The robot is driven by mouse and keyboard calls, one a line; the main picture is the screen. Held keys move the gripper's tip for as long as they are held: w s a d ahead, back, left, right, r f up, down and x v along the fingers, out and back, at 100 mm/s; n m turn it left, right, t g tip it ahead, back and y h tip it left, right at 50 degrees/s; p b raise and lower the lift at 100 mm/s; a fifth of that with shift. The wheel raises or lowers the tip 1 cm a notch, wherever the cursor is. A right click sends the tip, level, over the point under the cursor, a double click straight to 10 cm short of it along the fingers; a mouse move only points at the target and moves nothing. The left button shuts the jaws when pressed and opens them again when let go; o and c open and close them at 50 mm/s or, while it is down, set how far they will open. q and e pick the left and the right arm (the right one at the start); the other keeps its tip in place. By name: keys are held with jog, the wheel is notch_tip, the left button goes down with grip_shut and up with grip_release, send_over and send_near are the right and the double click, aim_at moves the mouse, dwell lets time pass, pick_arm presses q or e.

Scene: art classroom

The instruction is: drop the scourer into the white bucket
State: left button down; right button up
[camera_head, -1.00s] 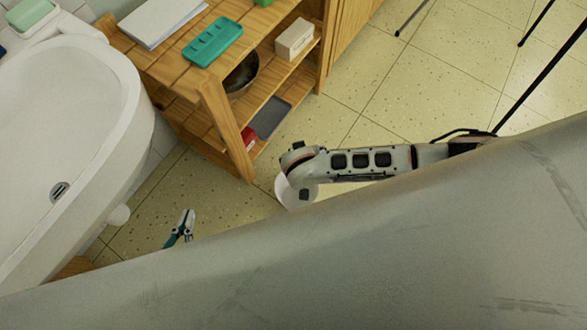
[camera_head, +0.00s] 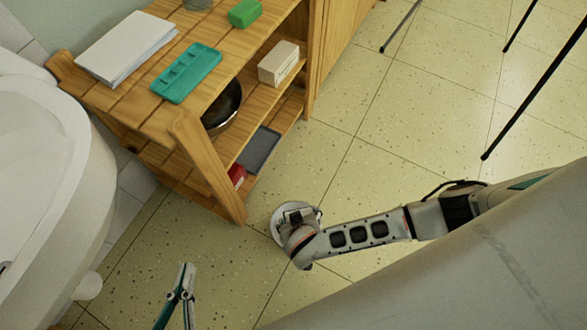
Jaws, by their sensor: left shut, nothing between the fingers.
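A small green block (camera_head: 244,13), possibly the scourer, lies on top of the wooden shelf unit at the back. A round white shape (camera_head: 284,232) shows at floor level behind the end of my right arm. It may be the white bucket, but the arm covers much of it and I cannot tell. My left gripper (camera_head: 186,268) is shut and empty over the floor at the lower left, well apart from the green block. The end of my right arm (camera_head: 298,232) is over the white shape; its fingers cannot be made out.
The wooden shelf unit (camera_head: 205,165) holds a teal tray (camera_head: 187,73), papers (camera_head: 125,48), a dark bowl (camera_head: 222,105) and a pale box (camera_head: 278,63). A white sink (camera_head: 45,190) fills the left edge. Thin dark legs stand at upper right. The tiled floor between is open.

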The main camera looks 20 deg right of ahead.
jog(key=shift+w+f, duration=0.1)
jog(key=shift+f, duration=0.05)
jog(key=o, duration=1.2)
jog(key=shift+o, duration=0.2)
